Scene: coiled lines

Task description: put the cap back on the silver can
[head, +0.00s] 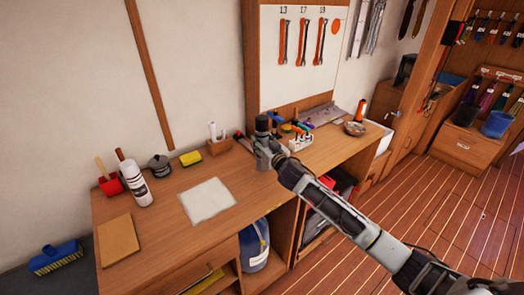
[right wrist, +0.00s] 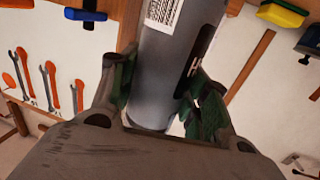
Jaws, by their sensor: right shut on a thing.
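My right gripper (head: 268,151) is at the back of the workbench and is closed around a grey, silver-looking can (right wrist: 176,62). The right wrist view shows the can between the two dark green fingers (right wrist: 156,100), with a barcode label and a black patch with white lettering. In the head view a dark, cap-like top (head: 262,124) shows just above the gripper; I cannot tell whether it is a cap on the can. No loose cap can be made out for sure. My left gripper is out of view.
The workbench (head: 175,225) carries a white bottle (head: 135,184), a dark round pot (head: 160,166), a yellow sponge (head: 191,157), a pale sheet (head: 207,201) and a brown board (head: 117,239). The bench front is partly clear.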

